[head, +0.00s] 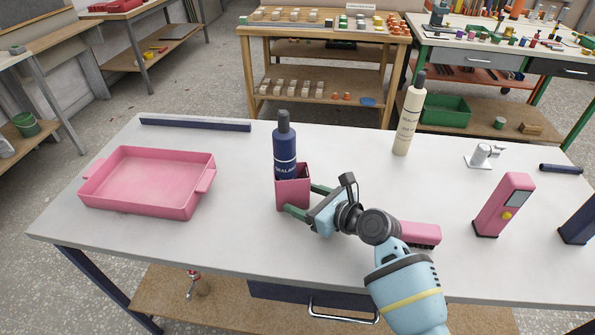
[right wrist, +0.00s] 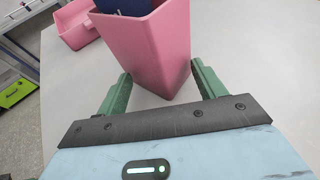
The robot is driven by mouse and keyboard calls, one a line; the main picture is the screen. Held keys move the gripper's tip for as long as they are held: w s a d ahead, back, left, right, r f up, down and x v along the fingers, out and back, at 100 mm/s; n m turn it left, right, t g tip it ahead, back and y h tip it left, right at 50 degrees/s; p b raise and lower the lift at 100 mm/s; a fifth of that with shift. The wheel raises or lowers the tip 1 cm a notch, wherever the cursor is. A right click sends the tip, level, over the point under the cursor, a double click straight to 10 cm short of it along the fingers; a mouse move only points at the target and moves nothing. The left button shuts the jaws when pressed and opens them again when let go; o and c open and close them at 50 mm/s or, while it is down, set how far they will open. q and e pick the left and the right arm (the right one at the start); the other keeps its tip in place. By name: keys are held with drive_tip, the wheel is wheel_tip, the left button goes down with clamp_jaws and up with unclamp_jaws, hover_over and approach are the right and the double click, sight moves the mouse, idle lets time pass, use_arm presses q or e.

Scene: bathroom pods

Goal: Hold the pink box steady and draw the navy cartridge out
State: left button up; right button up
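The pink box (head: 293,193) stands upright on the white table, open at the top. The navy cartridge (head: 286,148), a bottle shape with a dark grey cap, stands upright in it with its lower part hidden inside. In the right wrist view the pink box (right wrist: 158,50) fills the upper middle, and a bit of the navy cartridge (right wrist: 122,5) shows at the top edge. My right gripper (head: 303,199) is open low at the box, its green fingers on either side of the box's near end. I cannot tell whether they touch it. My left gripper is not in view.
A pink tray (head: 150,183) lies to the left, with a navy bar (head: 195,125) behind it. A cream bottle (head: 408,120) stands behind right. A pink brush (head: 420,234) lies beside my right arm, and a pink device (head: 503,206) stands farther right.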

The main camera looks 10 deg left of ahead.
drive_tip(key=shift+c, duration=0.4)
clamp_jaws()
drive_tip(key=shift+o, duration=0.8)
unclamp_jaws()
